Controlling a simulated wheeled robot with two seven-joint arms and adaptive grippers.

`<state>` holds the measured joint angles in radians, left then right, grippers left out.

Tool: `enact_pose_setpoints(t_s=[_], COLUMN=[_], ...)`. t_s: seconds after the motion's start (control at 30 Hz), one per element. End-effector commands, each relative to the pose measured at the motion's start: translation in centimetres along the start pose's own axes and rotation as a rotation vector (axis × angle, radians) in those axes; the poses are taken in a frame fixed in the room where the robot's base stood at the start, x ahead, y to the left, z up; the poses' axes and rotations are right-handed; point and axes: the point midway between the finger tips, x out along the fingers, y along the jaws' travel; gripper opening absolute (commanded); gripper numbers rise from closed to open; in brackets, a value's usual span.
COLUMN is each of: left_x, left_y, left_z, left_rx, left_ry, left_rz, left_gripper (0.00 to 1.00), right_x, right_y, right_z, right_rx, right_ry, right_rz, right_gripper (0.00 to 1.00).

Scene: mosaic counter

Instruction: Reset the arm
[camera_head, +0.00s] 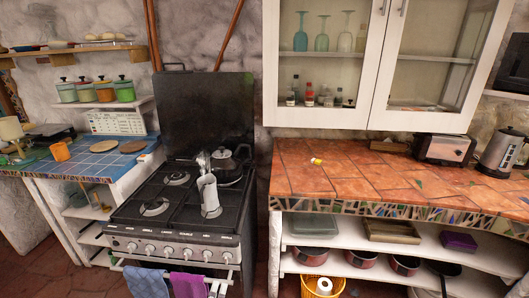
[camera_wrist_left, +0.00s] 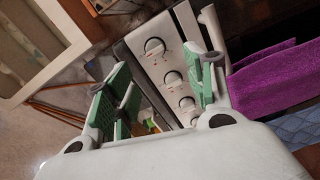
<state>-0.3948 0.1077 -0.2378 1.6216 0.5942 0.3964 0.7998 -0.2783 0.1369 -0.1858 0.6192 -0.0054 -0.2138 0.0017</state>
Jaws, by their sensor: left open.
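My left gripper (camera_head: 218,284) shows small at the bottom edge of the head view, low in front of the stove, just right of the purple towel (camera_head: 188,285). In the left wrist view its two green-padded fingers (camera_wrist_left: 152,75) stand wide apart with nothing held between them. Beyond them are the stove's knob panel (camera_wrist_left: 150,72) and, to the right, the purple towel (camera_wrist_left: 270,82). Most of the left arm is outside the head view. My right gripper does not show in either view.

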Motion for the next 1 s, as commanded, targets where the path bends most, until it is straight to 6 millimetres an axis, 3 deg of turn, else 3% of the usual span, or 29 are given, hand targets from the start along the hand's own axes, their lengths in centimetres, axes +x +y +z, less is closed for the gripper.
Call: enact_pose_setpoints(t_s=[0.17, 0.47, 0.77, 1.0], left_x=[-1.0, -5.4, -12.9, -20.7], left_y=[-2.8, -11.1, -19.1, -24.2], left_z=[0.9, 3.1, 4.1, 4.0], left_rx=[0.103, 0.391, 0.67, 0.869], left_ry=[-0.052, -0.231, -0.466, -0.688], left_rz=[-0.08, -0.293, -0.498, -0.64], left_gripper=[0.54, 0.54, 0.54, 0.54], right_x=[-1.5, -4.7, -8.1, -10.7], right_y=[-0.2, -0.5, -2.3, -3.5], right_z=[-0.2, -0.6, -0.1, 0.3], right_rx=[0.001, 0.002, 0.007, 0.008], right_ry=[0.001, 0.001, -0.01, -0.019], right_rz=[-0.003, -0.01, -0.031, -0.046], right_gripper=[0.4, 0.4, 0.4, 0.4])
